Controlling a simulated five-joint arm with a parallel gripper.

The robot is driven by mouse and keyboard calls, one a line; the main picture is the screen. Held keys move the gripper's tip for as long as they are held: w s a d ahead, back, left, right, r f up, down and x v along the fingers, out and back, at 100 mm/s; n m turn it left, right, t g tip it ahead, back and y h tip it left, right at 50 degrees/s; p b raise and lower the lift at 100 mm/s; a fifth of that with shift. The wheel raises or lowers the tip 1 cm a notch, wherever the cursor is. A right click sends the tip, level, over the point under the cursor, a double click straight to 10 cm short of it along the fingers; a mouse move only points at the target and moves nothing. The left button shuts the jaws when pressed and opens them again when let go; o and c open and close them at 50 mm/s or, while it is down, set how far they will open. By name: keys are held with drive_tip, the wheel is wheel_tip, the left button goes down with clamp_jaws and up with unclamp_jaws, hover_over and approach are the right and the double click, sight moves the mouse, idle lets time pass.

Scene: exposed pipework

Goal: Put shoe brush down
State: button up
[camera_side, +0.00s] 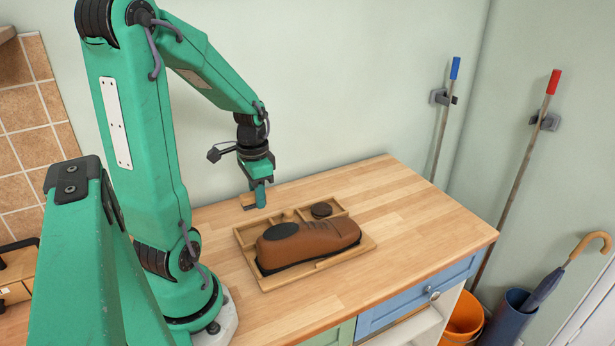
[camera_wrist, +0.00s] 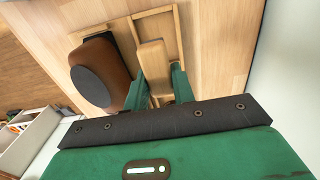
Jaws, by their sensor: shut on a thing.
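My gripper (camera_side: 260,198) points down over the back left part of a wooden tray (camera_side: 367,247). It is shut on the shoe brush, whose pale wooden piece (camera_side: 247,202) shows beside the fingers. In the wrist view the brush's long wooden back (camera_wrist: 152,58) lies between my two green fingers (camera_wrist: 163,88). The bristles are hidden. The brush appears above the tray's back compartments; whether it touches the tray I cannot tell. The tray also shows in the wrist view (camera_wrist: 178,30).
A brown shoe (camera_side: 312,241) with a dark oval patch lies along the tray's front. A dark round tin (camera_side: 321,210) sits in a back right compartment. The wooden worktop (camera_side: 420,215) is clear to the right. The wall (camera_side: 330,80) stands behind.

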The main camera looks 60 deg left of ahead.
drive_tip(key=shift+f, duration=2.55)
drive_tip(key=shift+f, duration=0.1)
drive_tip(key=shift+f, duration=1.95)
drive_tip(key=shift+f, duration=0.1)
drive_tip(key=o, duration=0.7)
drive_tip(key=shift+c, duration=0.2)
drive_tip(key=shift+r, duration=6.1)
drive_tip(key=shift+d, duration=0.1)
